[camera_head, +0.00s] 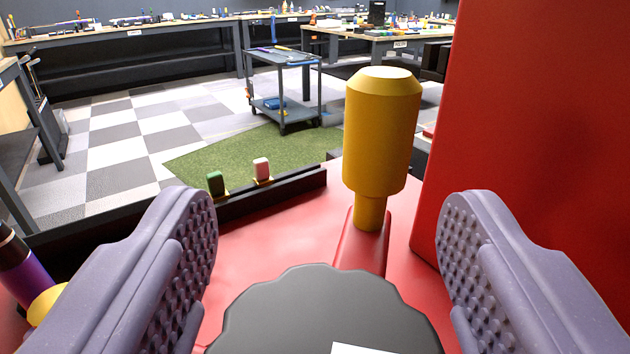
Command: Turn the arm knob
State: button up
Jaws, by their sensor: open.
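A black round knob with a scalloped rim (310,315) shows at the bottom centre, with a white mark on its top. Its near side is cut off by the picture's edge. My gripper (328,225) is open and empty, with one purple studded finger on each side of the knob in the picture. I see no contact between the fingers and the knob. A yellow upright handle with a pale top (380,140) stands just beyond the knob, on a red raised bar (360,255). The frame does not show which of the two is the arm knob.
A tall red panel (535,120) rises close on the right. A black rail (270,200) with a green block (215,183) and a pink block (262,169) lies ahead left. A purple and yellow object (25,265) is at far left. A cart (283,85) stands beyond.

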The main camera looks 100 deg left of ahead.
jog(key=shift+a, duration=0.15)
jog(key=c, duration=1)
jog(key=shift+o, duration=0.2)
jog(key=shift+m+t, duration=0.3)
jog(key=shift+t, duration=0.2)
jog(key=m+t, duration=0.1)
jog(key=t, duration=0.1)
jog(key=m+t+b, duration=0.1)
jog(key=m+t, duration=0.1)
jog(key=t, duration=0.1)
jog(key=shift+w+f+h, duration=0.1)
jog(key=shift+w+h, duration=0.1)
jog(key=shift+h, duration=0.1)
jog(key=m+t+b, duration=0.1)
jog(key=t, duration=0.1)
jog(key=m+t+h+b, duration=0.1)
jog(key=t+b, duration=0.1)
jog(key=shift+w+m+h, duration=0.15)
jog(key=shift+m+h, duration=0.15)
jog(key=shift+m, duration=0.1)
jog(key=shift+w+m+t+h+b, duration=0.1)
jog(key=shift+m+t+h+b, duration=0.35)
jog(key=shift+m+t, duration=0.2)
jog(key=shift+d, duration=0.2)
